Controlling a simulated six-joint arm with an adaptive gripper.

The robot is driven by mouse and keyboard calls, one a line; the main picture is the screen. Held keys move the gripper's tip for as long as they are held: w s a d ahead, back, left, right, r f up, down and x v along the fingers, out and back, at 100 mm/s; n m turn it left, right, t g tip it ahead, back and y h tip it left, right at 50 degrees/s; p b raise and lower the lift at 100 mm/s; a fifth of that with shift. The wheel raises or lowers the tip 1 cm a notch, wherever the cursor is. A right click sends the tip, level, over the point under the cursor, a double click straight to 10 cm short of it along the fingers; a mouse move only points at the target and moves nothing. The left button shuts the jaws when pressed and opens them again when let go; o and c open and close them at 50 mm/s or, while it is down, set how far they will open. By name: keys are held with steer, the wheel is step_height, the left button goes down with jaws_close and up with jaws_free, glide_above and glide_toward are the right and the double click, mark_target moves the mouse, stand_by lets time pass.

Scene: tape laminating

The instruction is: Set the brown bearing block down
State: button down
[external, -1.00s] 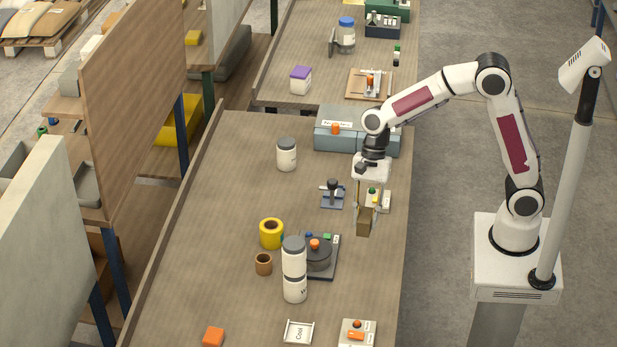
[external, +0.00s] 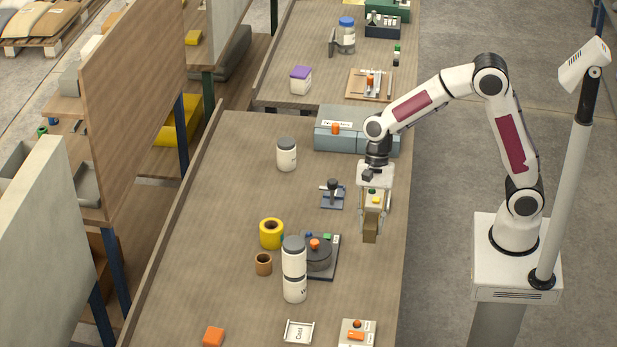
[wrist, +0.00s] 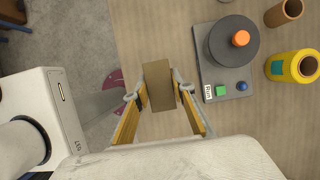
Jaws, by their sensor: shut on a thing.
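The brown bearing block (external: 370,228) is between the fingers of my gripper (external: 372,212), near the right edge of the table (external: 225,215). In the wrist view the block (wrist: 159,86) shows as a plain brown rectangle, with the fingertips of my gripper (wrist: 156,90) against its two sides. My gripper is shut on it. Whether the block's underside touches the table cannot be told from these views.
A dark round device with an orange knob (external: 318,254) stands left of the block, beside stacked white jars (external: 294,270). A small lever fixture (external: 332,194) and a grey-blue case (external: 345,136) are farther back. Bare tabletop lies in front of the block.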

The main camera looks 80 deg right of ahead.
mark_target(372, 214)
steer(key=shift+f, duration=2.3)
steer(key=shift+f, duration=0.1)
steer(key=shift+f, duration=1.8)
steer(key=shift+f, duration=0.1)
steer(key=c, duration=1.7)
jaws_free()
steer(key=shift+v, duration=3.85)
